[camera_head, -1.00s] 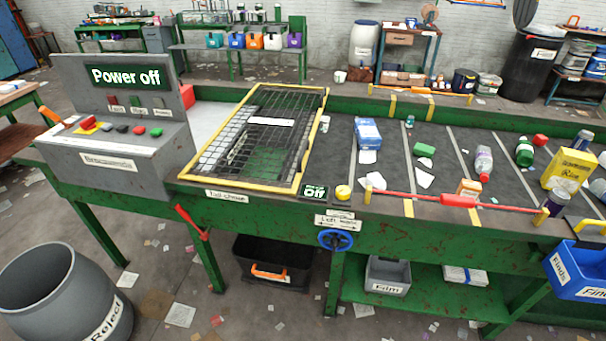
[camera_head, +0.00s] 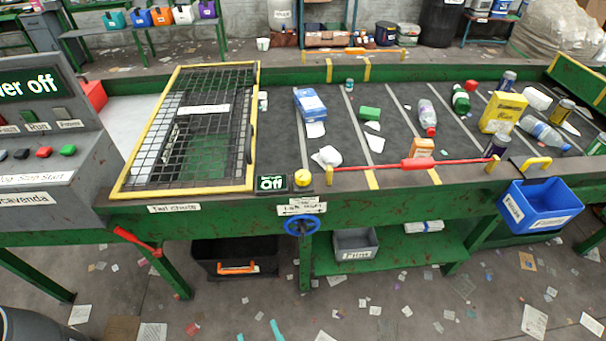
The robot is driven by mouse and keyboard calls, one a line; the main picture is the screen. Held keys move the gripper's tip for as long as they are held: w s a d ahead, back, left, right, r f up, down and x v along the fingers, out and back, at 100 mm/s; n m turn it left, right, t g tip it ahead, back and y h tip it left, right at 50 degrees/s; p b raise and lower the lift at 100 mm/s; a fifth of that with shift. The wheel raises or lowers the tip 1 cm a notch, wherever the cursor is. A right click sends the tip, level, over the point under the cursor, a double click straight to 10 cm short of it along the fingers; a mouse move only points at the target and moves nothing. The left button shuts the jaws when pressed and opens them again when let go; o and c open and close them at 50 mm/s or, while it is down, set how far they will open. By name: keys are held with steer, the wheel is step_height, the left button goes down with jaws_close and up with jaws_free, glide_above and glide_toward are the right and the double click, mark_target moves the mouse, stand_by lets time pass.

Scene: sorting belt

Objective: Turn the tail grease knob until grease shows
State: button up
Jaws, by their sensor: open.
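I cannot pick out a knob labelled for tail grease, and no grease shows. A blue handwheel (camera_head: 302,226) sits on the front of the green belt frame, under small white labels too blurred to read surely. A round yellow knob-like part (camera_head: 302,178) is on the frame's top edge, beside a sign reading "Off" (camera_head: 271,183). The "Tail chute" label (camera_head: 174,208) is further left. My gripper (camera_head: 258,333) shows only as two teal fingertips at the bottom edge. They are apart, with nothing seen between them, below the handwheel in the picture.
A yellow-framed mesh guard (camera_head: 127,160) covers the belt's left end. A red bar (camera_head: 385,165) runs along the front edge. A grey control panel (camera_head: 45,200) stands left. A black bin (camera_head: 205,258), a grey box (camera_head: 357,255) and a blue bin (camera_head: 538,213) are below or in front.

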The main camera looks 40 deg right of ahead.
steer(key=w+d+r+m+h, duration=0.25)
steer(key=w+d+r, duration=0.25)
steer(key=w+d, duration=0.7)
steer(key=m+h, duration=0.1)
steer(key=h, duration=0.2)
glide_toward(304, 181)
steer(key=w, duration=0.1)
steer(key=x, duration=1.1)
steer(key=shift+d, duration=0.3)
steer(key=c, duration=1.1)
